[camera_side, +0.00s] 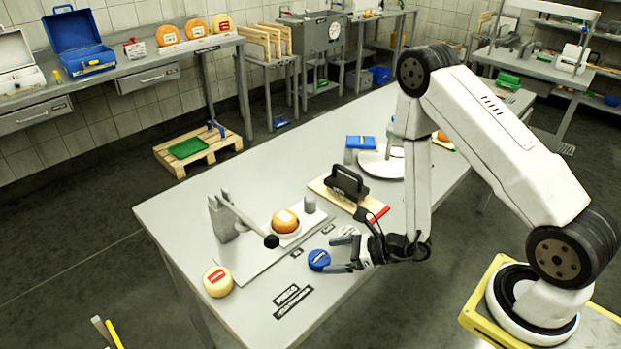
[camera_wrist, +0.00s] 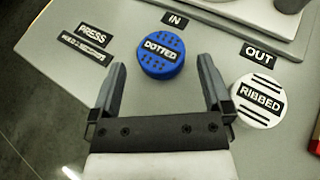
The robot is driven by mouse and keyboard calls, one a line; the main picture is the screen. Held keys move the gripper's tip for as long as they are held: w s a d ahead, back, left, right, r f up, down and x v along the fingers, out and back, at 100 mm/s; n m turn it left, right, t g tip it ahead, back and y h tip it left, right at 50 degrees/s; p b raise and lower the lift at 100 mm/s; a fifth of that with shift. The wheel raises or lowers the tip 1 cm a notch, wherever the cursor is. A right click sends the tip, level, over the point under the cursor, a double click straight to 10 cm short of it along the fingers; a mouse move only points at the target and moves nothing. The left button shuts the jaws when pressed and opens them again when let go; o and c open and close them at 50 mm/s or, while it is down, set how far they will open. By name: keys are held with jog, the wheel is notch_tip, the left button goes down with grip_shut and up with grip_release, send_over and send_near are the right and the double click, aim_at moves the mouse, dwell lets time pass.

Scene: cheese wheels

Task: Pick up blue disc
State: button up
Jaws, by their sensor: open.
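The blue disc (camera_wrist: 162,56), labelled DOTTED with small dark dots on its top, lies on the table just beyond my fingertips in the wrist view. In the side view the blue disc (camera_side: 319,260) is on the grey table, left of my gripper (camera_side: 343,255). My gripper, also in the wrist view (camera_wrist: 160,72), is open with nothing between its fingers. A white disc (camera_wrist: 258,100) labelled RIBBED, with dark lines, lies right of the right finger in the wrist view.
A metal plate with a lever (camera_side: 240,220) and an orange cheese wheel (camera_side: 284,221) stands behind the blue disc. A pale cheese wheel (camera_side: 217,281) sits near the table's left edge. A black-handled press (camera_side: 347,183) stands on a board. PRESS, IN and OUT labels lie on the table.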

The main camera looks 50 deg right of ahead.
aim_at(320, 257)
jog(key=shift+x, duration=1.8)
jog(key=c, duration=1.1)
